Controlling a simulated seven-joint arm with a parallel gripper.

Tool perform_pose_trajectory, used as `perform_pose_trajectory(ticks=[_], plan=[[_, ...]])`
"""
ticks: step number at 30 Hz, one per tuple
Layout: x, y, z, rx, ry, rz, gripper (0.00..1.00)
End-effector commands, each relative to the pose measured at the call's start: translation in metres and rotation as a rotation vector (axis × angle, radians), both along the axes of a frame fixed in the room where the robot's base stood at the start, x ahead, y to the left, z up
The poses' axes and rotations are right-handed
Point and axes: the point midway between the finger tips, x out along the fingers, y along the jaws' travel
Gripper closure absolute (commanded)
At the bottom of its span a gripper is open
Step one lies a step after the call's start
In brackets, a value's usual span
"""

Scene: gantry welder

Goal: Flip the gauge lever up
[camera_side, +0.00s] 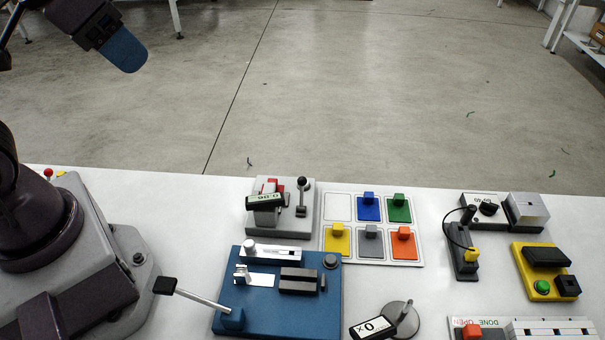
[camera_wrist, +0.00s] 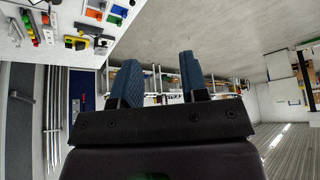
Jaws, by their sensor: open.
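The gauge (camera_side: 266,201) is a grey block with a small dark numeric display and a red part, at the back middle of the table in the side view. A lever (camera_side: 301,196) with a black ball knob stands roughly upright at its right; I take this as the gauge lever. My gripper (camera_wrist: 162,82) is open and empty in the wrist view, its two blue fingers apart. In the side view its blue fingertip (camera_side: 124,52) is high at the upper left, far from the gauge. I cannot make out the gauge in the wrist view.
A blue fixture (camera_side: 225,262) with a black-handled lever (camera_side: 190,294) stands in front of the gauge. A tray (camera_side: 336,207) of coloured blocks is to its right. A round stand (camera_side: 408,318), a grey joystick box (camera_side: 461,254) and a yellow button box (camera_side: 540,284) stand further right.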

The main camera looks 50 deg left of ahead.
Motion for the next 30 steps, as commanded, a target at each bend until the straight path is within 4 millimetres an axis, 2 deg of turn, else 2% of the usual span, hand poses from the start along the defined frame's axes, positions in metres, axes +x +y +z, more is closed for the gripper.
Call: perform_pose_trajectory(ticks=[1,5,10,16,23,30], plan=[[0.000,0.000,0.000,0.000,0.000,-0.001,0.71],[0.002,-0.001,-0.007,-0.001,0.038,-0.006,1.00],[0.016,0.000,-0.025,-0.022,0.152,0.002,1.00],[0.051,-0.001,-0.045,-0.121,0.304,0.121,1.00],[0.095,0.000,-0.076,-0.275,0.467,0.484,1.00],[0.143,0.004,-0.121,-0.401,0.607,1.031,1.00]])
